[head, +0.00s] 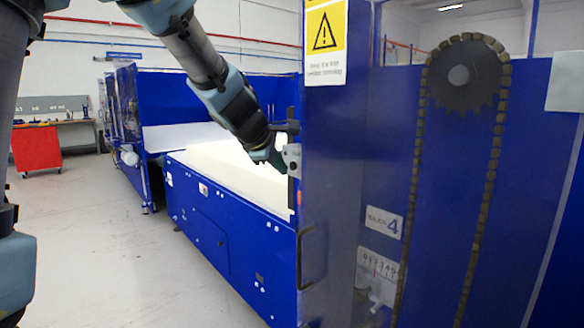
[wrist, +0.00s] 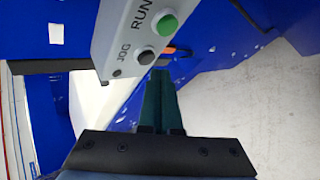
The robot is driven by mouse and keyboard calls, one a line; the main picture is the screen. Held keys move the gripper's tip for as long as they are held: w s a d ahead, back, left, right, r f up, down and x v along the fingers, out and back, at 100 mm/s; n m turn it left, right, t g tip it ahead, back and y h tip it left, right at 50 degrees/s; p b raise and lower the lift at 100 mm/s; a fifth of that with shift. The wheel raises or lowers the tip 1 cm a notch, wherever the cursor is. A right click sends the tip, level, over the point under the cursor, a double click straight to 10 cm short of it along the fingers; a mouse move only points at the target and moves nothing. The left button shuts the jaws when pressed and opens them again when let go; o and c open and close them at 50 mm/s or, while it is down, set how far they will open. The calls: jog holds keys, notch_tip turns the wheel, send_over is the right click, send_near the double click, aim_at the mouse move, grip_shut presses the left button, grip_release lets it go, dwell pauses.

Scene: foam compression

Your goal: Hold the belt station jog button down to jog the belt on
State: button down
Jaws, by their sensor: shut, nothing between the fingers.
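The belt station's grey button box fills the upper middle of the wrist view (wrist: 122,35). It carries a green RUN button (wrist: 167,24) and a dark JOG button (wrist: 146,57) beside the JOG lettering. My gripper (wrist: 160,73) is shut and empty, its dark green fingers together. Its tips are just below and right of the JOG button in the wrist view; I cannot tell whether they touch it. In the head view my gripper (head: 280,152) is by the small grey box (head: 292,157) at the machine's edge, and the buttons are not visible.
A blue panel with a warning sign (head: 325,40) and a chain drive (head: 468,80) stands close on the right. The blue belt station (head: 215,225) with a pale foam block (head: 235,172) lies behind. Floor at left is clear; a red cabinet (head: 37,148) stands far back.

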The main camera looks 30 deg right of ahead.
jog(key=shift+d, duration=0.1)
jog(key=shift+w+d, duration=0.1)
jog(key=shift+d, duration=0.2)
jog(key=shift+d+p, duration=0.35)
jog(key=shift+d, duration=0.1)
dwell(1.7)
jog(key=shift+a, duration=0.15)
dwell(3.6)
jog(key=shift+a+b, duration=0.45)
jog(key=shift+a, duration=0.25)
jog(key=shift+a, duration=0.1)
jog(key=shift+s+a+b, duration=0.2)
jog(key=shift+a+b, duration=0.2)
jog(key=shift+a, duration=0.4)
jog(key=shift+s+a+b, duration=0.2)
jog(key=shift+a+b, duration=0.15)
jog(key=shift+a, duration=0.4)
jog(key=shift+s+a+b, duration=0.2)
jog(key=shift+a+b, duration=0.2)
jog(key=shift+a, duration=0.4)
